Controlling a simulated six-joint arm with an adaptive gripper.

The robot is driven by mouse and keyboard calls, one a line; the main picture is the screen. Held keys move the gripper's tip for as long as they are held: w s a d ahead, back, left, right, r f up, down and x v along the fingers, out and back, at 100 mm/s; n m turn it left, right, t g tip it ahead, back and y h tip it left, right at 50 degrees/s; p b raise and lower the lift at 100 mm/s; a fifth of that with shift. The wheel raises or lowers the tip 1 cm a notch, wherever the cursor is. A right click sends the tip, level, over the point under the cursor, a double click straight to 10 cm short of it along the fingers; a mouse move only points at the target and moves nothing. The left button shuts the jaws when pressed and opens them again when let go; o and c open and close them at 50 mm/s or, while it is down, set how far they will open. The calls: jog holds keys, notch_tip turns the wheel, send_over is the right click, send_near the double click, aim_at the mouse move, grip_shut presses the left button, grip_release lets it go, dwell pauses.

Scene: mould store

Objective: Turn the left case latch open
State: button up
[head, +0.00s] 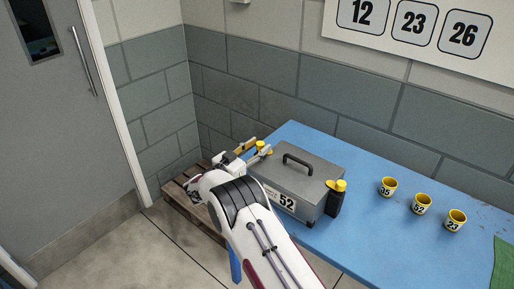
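A grey case (315,180) with a dark top handle and a white label reading 52 stands on the blue table. My gripper (264,147) is at the case's left end, with its two fingers apart and pointing up and right. A small yellow part (260,145) shows by the fingertips; I cannot tell whether it is a latch or whether the fingers touch it. My arm covers part of the case's left front, and no left latch shows clearly.
Yellow cups marked 35 (388,187), 52 (421,203) and 23 (456,220) stand to the right on the blue table (370,245). A wooden pallet (178,196) lies on the floor at left.

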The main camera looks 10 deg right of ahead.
grip_shut()
jog(key=shift+d+r+n+t+y, duration=0.15)
jog(key=shift+n+t+y, duration=0.65)
jog(key=shift+y, duration=0.2)
jog(key=shift+s+n+t+y, duration=0.1)
jog(key=shift+n+t+y, duration=0.55)
jog(key=shift+y, duration=0.25)
grip_release()
